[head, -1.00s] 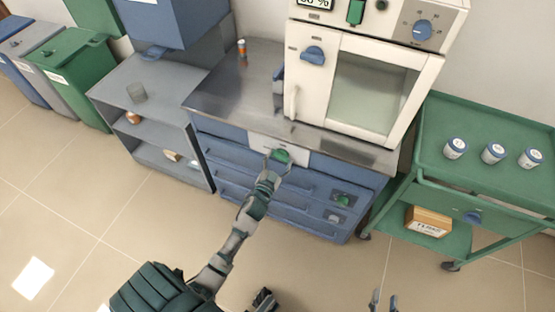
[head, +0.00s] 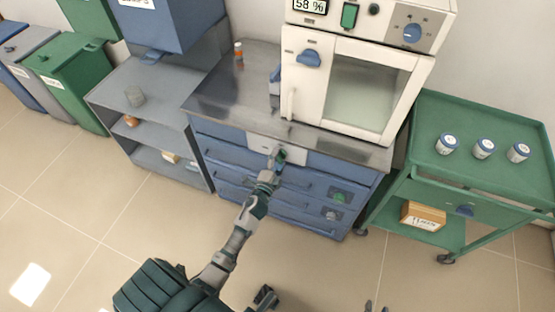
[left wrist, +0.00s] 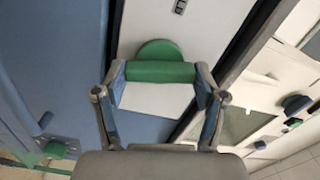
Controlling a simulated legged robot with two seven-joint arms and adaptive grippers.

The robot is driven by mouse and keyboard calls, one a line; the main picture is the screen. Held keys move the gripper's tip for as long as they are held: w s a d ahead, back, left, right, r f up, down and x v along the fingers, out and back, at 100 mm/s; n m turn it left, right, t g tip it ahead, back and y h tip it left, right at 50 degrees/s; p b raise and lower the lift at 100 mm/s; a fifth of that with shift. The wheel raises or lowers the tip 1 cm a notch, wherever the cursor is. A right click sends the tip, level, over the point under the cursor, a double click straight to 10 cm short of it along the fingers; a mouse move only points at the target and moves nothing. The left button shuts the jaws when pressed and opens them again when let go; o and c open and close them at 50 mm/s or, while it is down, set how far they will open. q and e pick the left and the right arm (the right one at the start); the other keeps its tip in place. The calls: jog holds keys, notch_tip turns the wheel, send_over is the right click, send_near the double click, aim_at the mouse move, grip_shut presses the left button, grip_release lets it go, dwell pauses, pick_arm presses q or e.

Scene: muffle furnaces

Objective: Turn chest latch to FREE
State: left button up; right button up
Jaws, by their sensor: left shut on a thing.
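The chest latch is a green knob (head: 282,156) with a raised bar, on a white plate (head: 262,143) at the top front of the blue drawer chest. In the left wrist view the green bar (left wrist: 160,72) lies across between my fingers, in front of a round green base. My left gripper (head: 275,160) is shut on the latch, one finger at each end of the bar. In the head view the bar stands steeply and the gripper partly hides it. No FREE marking is readable.
A white furnace (head: 352,85) stands on the chest's steel top. Drawer handles (head: 262,178) stick out below the latch. A green cart (head: 470,185) with several jars stands close on the right, grey shelves (head: 150,110) on the left. The floor in front is clear.

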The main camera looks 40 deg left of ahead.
pick_arm(q)
jog(key=shift+s+d+f+m, duration=0.1)
jog(key=shift+f+m, duration=0.15)
jog(key=shift+m, duration=0.5)
jog(key=shift+f+m, duration=0.2)
jog(key=shift+m, duration=0.55)
jog(key=o, duration=1.1)
jog(key=shift+o, duration=0.2)
jog(key=shift+r, duration=0.2)
jog(key=v, duration=1.2)
jog(key=shift+f, duration=0.15)
